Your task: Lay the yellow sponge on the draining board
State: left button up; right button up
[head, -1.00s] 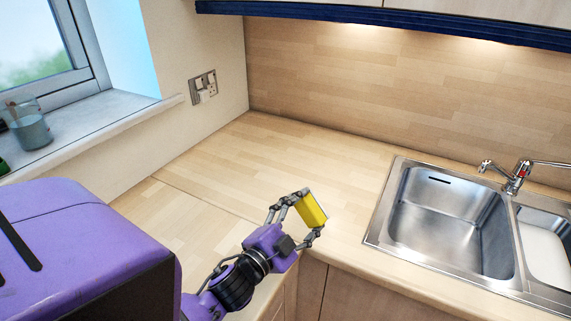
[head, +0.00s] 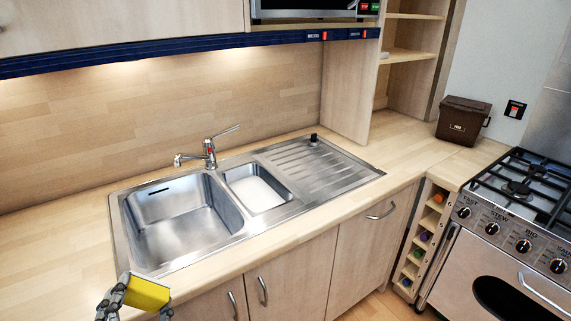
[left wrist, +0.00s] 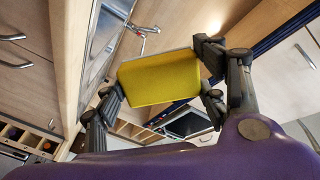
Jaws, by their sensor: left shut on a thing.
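The yellow sponge (head: 147,293) is at the bottom left of the head view, held in my left gripper (head: 138,297) near the front left corner of the sink. In the left wrist view the sponge (left wrist: 158,79) sits between both fingers of the left gripper (left wrist: 162,82), which is shut on it. The draining board (head: 318,168) is the ridged steel part at the right of the sink unit, and its surface is bare but for a small dark object at its back edge. My right gripper is not in view.
The large sink bowl (head: 185,225) and a small bowl (head: 256,188) lie left of the draining board. A tap (head: 209,150) stands behind them. A brown bin (head: 463,121) stands on the counter at right, near the range cooker (head: 515,235).

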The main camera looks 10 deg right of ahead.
aim_at(321, 181)
jog(key=i+l+z, duration=0.1)
jog(key=z, duration=0.3)
jog(key=i+z, duration=0.25)
jog(key=z, duration=0.2)
jog(key=i+z, duration=0.15)
jog(key=z, duration=0.25)
jog(key=i+j+z, duration=0.15)
jog(key=i, duration=0.35)
jog(key=i+j+z, duration=0.2)
jog(key=i, duration=0.35)
